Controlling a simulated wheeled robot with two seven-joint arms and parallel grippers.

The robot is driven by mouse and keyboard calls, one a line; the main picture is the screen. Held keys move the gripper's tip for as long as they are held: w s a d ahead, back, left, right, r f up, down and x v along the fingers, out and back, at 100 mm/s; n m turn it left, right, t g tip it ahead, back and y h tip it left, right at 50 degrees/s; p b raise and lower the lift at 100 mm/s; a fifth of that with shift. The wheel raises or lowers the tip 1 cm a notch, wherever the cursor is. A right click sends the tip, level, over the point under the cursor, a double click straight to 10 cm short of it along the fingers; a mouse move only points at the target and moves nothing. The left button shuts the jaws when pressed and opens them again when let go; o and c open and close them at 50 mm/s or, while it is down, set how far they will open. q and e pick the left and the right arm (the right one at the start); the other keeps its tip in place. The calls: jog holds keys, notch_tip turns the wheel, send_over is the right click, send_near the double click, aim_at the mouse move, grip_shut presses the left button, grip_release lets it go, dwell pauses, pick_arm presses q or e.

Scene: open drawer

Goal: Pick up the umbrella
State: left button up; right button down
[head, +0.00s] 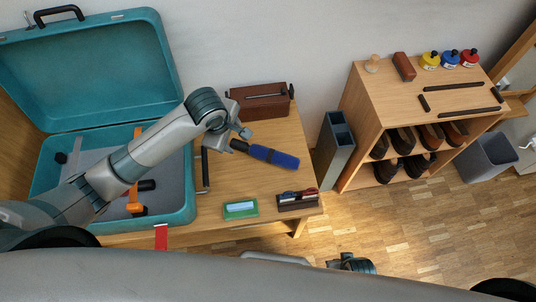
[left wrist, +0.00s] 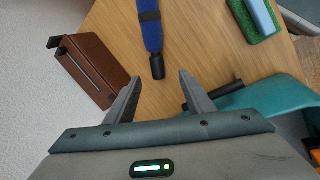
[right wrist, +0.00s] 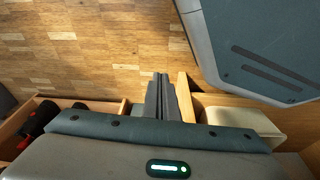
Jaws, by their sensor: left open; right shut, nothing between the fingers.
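The blue umbrella (head: 273,156) lies folded on the wooden table, its black handle towards the suitcase side. In the left wrist view the umbrella (left wrist: 151,32) runs from the top edge down, and its black handle end lies just ahead of and between the finger tips. My left gripper (head: 243,133) is open and empty, close to the handle end; the fingers (left wrist: 158,80) do not appear to touch it. My right gripper (right wrist: 162,82) is shut and empty, away from the umbrella, with wooden floor beyond it.
An open teal suitcase (head: 183,216) stands left of the umbrella, a brown box (head: 263,108) behind it. A shoe shelf (head: 350,115) stands right. An open drawer (right wrist: 112,108) is near my right gripper.

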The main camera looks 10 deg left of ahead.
pick_arm(q)
send_over(241, 145)
jog(key=s, duration=0.3)
jog(key=x, duration=0.2)
jog(key=s+x, duration=0.1)
jog(key=x, duration=0.2)
jog(key=b+x, duration=0.1)
jog(key=x, duration=0.1)
jog(key=shift+s+a+f, duration=0.25)
jog(key=shift+f, duration=0.25)
pick_arm(e)
jog(key=r, duration=0.1)
jog(key=w+r, duration=0.1)
jog(key=r, duration=0.1)
jog(key=shift+a, duration=0.15)
pick_arm(q)
jog(key=shift+w+f, duration=0.3)
jog(key=shift+f, duration=0.15)
jog(key=x, duration=0.3)
jog(key=shift+w+a+b, duration=0.15)
jog(key=shift+w+b, duration=0.15)
jog(key=shift+w+f, duration=0.2)
jog(key=shift+f, duration=0.25)
pick_arm(e)
jog(key=shift+v, duration=0.8)
jog(key=shift+a, duration=0.15)
